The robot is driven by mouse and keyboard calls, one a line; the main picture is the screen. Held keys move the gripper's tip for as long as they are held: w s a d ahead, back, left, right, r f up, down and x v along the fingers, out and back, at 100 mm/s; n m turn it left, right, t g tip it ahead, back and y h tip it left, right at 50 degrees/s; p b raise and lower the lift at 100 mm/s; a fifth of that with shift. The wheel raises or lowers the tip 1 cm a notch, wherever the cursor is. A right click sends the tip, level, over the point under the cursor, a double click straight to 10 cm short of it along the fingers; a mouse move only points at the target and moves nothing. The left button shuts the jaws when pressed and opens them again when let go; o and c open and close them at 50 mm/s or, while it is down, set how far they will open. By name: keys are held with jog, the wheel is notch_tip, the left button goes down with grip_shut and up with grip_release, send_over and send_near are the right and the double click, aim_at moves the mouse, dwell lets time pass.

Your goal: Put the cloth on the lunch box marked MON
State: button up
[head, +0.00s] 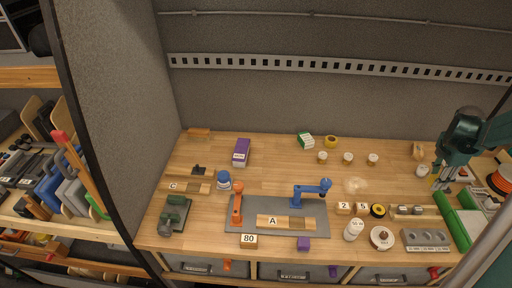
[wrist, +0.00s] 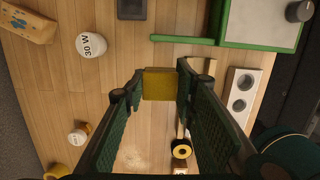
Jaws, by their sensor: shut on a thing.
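My gripper (head: 447,178) is over the right part of the workbench in the head view. In the wrist view its fingers (wrist: 160,88) are closed on a small mustard-yellow block-like piece (wrist: 160,84), held between the tips. I cannot tell whether it is cloth or sponge. In the head view the held piece cannot be made out. I see no lunch box marked MON and no other clear cloth in either view.
A jar marked 30 W (wrist: 91,45) stands near my gripper. A green-edged white thing (wrist: 265,22) and a black-and-yellow roll (wrist: 181,149) are close too. A grey mat (head: 320,229) holds blue and orange tools. Bare wood (head: 280,170) shows mid-bench.

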jog(key=w+a+r+n, duration=0.1)
jog(key=w+a+n, duration=0.1)
jog(key=w+a, duration=0.75)
jog(key=w+a+r+n+t, duration=0.15)
jog(key=w+a, duration=0.25)
jog(key=a, duration=1.1)
jog(key=w+a+r+n+g, duration=0.1)
jog(key=w+a+n, duration=0.2)
jog(key=w+a, duration=0.65)
jog(key=s+a+r+n, duration=0.1)
jog(key=a+n, duration=0.1)
jog(key=a, duration=1.3)
jog(key=s+a+n, duration=0.1)
jog(key=a+n, duration=0.1)
jog(key=a, duration=1.3)
jog(key=s+a+r+n+t+y, duration=0.1)
jog(key=a+n, duration=0.1)
jog(key=a, duration=1.3)
jog(key=shift+s+a+r+n, duration=0.2)
jog(key=shift+a+r+n, duration=0.1)
jog(key=shift+r+n, duration=0.05)
jog(key=shift+f, duration=0.1)
send_over(242, 147)
jog(key=shift+s+a+f, duration=0.1)
jog(key=shift+s+f, duration=0.1)
jog(key=shift+f, duration=1.35)
jog(key=shift+s+f, duration=0.15)
jog(key=shift+f, duration=1.35)
jog(key=shift+f+p, duration=0.3)
jog(key=shift+f, duration=1.55)
